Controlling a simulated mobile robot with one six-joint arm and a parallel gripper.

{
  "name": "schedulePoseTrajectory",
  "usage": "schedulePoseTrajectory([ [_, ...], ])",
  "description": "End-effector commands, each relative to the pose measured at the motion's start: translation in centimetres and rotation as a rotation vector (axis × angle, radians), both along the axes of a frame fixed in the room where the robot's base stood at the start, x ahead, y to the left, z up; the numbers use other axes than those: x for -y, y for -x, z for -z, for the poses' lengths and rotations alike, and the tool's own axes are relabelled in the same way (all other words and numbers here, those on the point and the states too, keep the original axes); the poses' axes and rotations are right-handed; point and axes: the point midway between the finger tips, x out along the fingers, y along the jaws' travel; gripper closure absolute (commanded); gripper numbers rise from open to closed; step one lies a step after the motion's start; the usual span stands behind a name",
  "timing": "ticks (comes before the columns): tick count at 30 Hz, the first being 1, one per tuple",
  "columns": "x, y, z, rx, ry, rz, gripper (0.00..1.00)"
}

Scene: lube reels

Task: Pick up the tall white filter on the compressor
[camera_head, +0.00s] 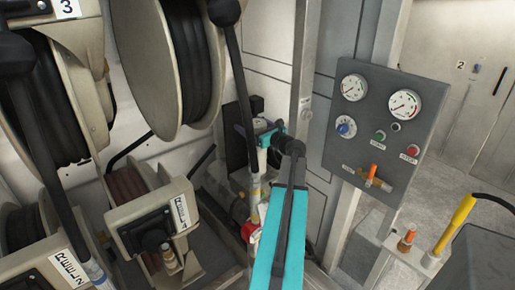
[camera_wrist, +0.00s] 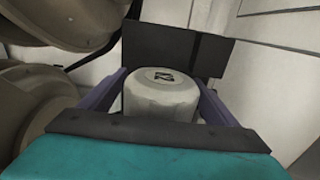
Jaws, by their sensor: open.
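A pale, round-topped filter (camera_wrist: 160,95) with dark lettering on its cap stands upright in the middle of the wrist view. My gripper (camera_wrist: 162,100) is open, with one purple-grey finger to the left of the filter and one to the right. The filter's lower part is hidden behind the gripper body. In the head view my gripper (camera_head: 268,135) reaches in low beside the back wall, and a pale part of the filter (camera_head: 263,160) shows just under it. I cannot tell whether the fingers touch it.
Large hose reels (camera_head: 165,65) crowd the left side. A hanging hose (camera_head: 238,90) passes close to the left of my gripper. A dark block (camera_wrist: 175,45) stands behind the filter. A grey gauge panel (camera_head: 385,125) is to the right, with a yellow handle (camera_head: 455,222) below it.

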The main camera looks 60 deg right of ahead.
Motion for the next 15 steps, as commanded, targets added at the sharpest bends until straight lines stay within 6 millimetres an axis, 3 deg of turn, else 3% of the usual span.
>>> schedulePoseTrajectory([
  [11,-0.02,0.02,-0.01,0.0,0.0,0.0,0.17],
  [15,-0.03,0.01,-0.01,0.0,0.0,0.0,0.37],
])
